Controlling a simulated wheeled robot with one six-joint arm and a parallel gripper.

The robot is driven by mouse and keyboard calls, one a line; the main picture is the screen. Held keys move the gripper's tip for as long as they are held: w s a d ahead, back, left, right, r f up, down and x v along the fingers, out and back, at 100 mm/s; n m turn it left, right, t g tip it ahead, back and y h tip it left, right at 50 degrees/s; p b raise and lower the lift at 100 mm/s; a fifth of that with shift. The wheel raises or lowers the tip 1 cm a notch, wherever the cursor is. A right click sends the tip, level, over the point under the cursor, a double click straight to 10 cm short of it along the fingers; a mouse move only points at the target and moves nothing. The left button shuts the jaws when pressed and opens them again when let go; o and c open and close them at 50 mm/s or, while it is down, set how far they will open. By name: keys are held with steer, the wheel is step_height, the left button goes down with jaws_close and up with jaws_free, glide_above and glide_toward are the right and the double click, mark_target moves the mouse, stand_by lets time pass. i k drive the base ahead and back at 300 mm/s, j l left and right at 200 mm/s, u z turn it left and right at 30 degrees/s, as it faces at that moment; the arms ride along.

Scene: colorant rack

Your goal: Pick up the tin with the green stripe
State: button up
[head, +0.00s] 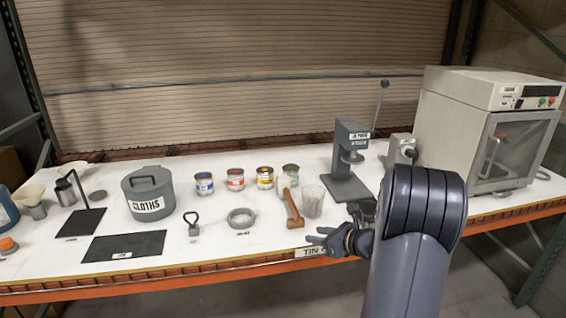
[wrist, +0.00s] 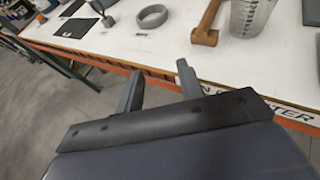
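The tin with the green stripe (head: 290,176) stands upright on the white bench top, at the right end of a row of tins. To its left stand the yellow tin (head: 265,178), the red tin (head: 235,180) and the blue tin (head: 204,184). My gripper (head: 318,240) is at the bench's front edge, nearer to me than the green tin and a little to its right. In the wrist view my gripper (wrist: 160,78) has its two fingers apart with nothing between them. No tin shows in the wrist view.
A grey press (head: 347,165) stands right of the tins. A grey cloths pot (head: 148,195) stands left.

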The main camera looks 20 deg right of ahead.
mark_target(295, 177)
steer(key=i+l+u, duration=0.15)
steer(key=i+l, duration=1.05)
steer(key=l, duration=0.05)
